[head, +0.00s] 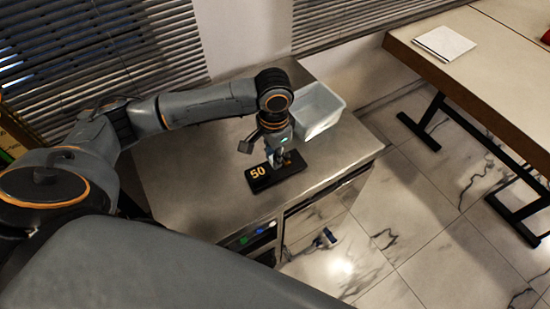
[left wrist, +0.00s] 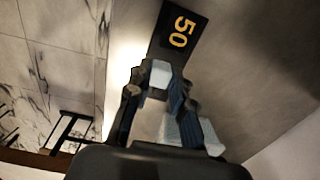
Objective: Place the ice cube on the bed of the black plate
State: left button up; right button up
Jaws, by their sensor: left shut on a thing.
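The black plate (head: 276,174) with a gold "50" lies on the grey counter, and it also shows in the left wrist view (left wrist: 178,32). My left gripper (head: 280,160) points down over the right part of the plate. In the left wrist view, my left gripper (left wrist: 160,84) is shut on the ice cube (left wrist: 160,75), a small pale block between the fingertips, near the end of the plate beside the number. The fingers hide part of the cube and plate, so I cannot tell whether the cube touches the plate. My right gripper is not in view.
A pale open bin (head: 318,110) stands on the counter (head: 190,165) just behind my left gripper. The counter is bare left of the plate and ends at its front edge. A table (head: 490,70) with a white sheet (head: 444,43) stands at the right across a marble-tiled floor.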

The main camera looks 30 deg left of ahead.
pick_arm(q)
jog(key=shift+w+a+f, duration=0.2)
jog(key=shift+w+f, duration=0.2)
jog(key=shift+f, duration=0.15)
jog(key=shift+w+a+f, duration=0.15)
jog(key=shift+w+f, duration=0.25)
jog(key=shift+f, duration=0.15)
notch_tip(320, 180, down, 3)
jog(key=shift+p, duration=0.7)
jog(key=shift+f, duration=0.1)
jog(key=o, duration=0.8)
jog(key=shift+f, duration=0.15)
jog(key=shift+o, duration=0.2)
